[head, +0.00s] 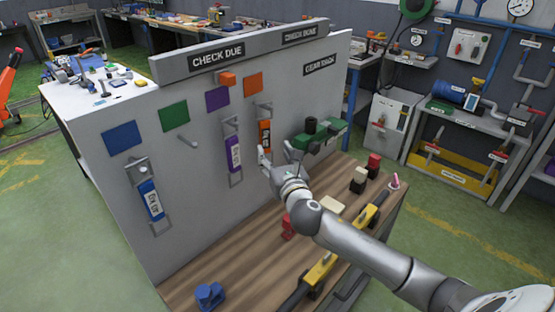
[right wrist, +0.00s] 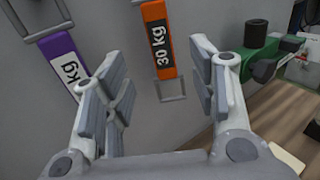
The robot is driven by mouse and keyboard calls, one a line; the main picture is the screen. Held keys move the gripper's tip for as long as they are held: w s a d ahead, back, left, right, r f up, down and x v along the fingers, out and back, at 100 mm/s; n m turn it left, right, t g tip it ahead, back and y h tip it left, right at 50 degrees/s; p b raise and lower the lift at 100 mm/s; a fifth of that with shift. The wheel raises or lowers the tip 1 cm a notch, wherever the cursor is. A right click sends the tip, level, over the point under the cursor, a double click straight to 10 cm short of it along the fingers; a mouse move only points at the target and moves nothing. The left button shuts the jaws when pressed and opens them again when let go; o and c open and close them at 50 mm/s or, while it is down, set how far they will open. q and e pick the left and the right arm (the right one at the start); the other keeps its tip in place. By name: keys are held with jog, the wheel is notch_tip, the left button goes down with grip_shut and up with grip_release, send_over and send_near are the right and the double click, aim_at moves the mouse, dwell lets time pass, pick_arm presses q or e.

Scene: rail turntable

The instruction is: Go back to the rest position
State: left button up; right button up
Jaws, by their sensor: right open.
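My right gripper (head: 267,158) is in front of the grey board (head: 190,220), just below the orange tag. It also shows in the right wrist view (right wrist: 154,82), with its two fingers spread wide and nothing between them. The orange tag (head: 265,134) hangs on the board; its label reads 30 kg in the right wrist view (right wrist: 157,42). The purple tag (head: 233,153) hangs to its left and shows partly behind the left finger (right wrist: 62,58). The blue tag (head: 150,200) hangs further left. My left gripper is not in view.
A green part with a dark knob (head: 312,140) is mounted at the board's right. The wooden table (head: 240,260) carries a blue part (head: 210,296), red parts (head: 288,228) and a yellow tool (head: 322,266). A white table (head: 105,100) stands behind the board.

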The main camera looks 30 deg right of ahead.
jog(key=s+a+f+m+g, duration=0.2)
jog(key=s+f+m+g, duration=0.2)
jog(key=s+f+m, duration=0.45)
jog(key=s+a+f+m+g, duration=0.3)
jog(key=s+f+m+g, duration=0.1)
jog(key=s+f+m, duration=0.5)
jog(key=s+a+f+m+g+y, duration=0.2)
jog(key=s+a+m+g, duration=0.1)
jog(key=s+m, duration=0.55)
jog(key=s+a+f+m+g+y, duration=0.25)
jog(key=s+m, duration=0.35)
jog(key=s, duration=0.5)
notch_tip(320, 180, down, 27)
jog(key=s+g+b, duration=0.1)
jog(key=g, duration=0.1)
jog(key=s+d+f+g+h+b, duration=0.1)
jog(key=s+d+f, duration=0.2)
jog(key=s+f, duration=1.4)
jog(key=shift+s+f+n, duration=0.15)
jog(key=shift+f+n, duration=0.1)
jog(key=shift+n, duration=0.05)
jog(key=shift+o, duration=0.5)
